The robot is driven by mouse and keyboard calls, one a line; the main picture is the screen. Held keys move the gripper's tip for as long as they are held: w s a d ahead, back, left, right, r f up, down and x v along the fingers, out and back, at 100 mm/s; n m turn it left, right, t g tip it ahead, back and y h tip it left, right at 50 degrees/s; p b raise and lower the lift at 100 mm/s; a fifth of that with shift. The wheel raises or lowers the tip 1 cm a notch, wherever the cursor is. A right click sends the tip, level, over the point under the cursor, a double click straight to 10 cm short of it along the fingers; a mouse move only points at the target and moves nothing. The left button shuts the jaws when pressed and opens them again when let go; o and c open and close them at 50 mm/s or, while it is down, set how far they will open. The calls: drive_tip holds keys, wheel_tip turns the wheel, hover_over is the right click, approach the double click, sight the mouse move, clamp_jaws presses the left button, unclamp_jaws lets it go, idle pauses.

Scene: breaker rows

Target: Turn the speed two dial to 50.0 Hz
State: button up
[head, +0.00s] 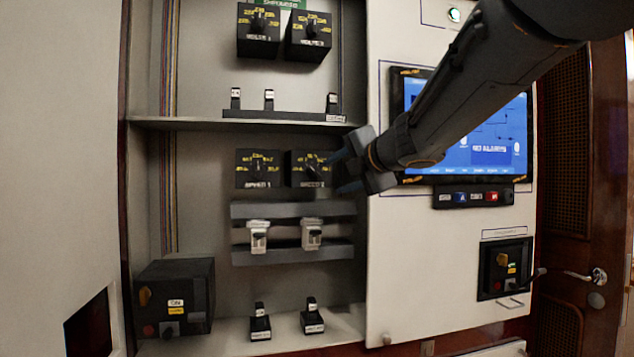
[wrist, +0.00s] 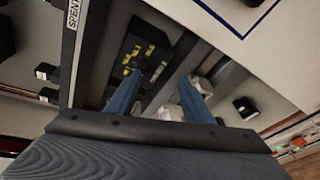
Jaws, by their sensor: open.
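The speed two dial (head: 310,168) is a black block with yellow scale marks and a dark knob, on the middle shelf's back panel. Its right side is partly hidden by my gripper (head: 341,174), which is open just to the right and in front of it. In the wrist view, the blue fingers of my gripper (wrist: 160,80) are apart, with a black yellow-marked dial block (wrist: 137,52) beyond them and a knob (wrist: 158,71) between the fingertips. Nothing is held. I cannot read the knob's setting or tell whether a finger touches it.
The speed one dial (head: 258,168) sits just to the left. Below are grey rails with two white breakers (head: 258,236). A shelf (head: 240,124) runs above. To the right, the cabinet's pale front panel carries a blue screen (head: 480,140), close behind my arm.

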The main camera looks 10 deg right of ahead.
sight(316, 171)
drive_tip(key=w+a+n, duration=0.1)
drive_tip(key=w, duration=0.1)
drive_tip(key=w+a+n+y, duration=0.1)
drive_tip(key=n, duration=0.1)
drive_tip(key=w+a+r+n, duration=0.1)
drive_tip(key=w, duration=0.1)
drive_tip(key=shift+w+a+r+n+g, duration=0.1)
drive_tip(key=shift+w+n+g, duration=0.2)
drive_tip(key=shift+w, duration=0.05)
drive_tip(key=c, duration=1)
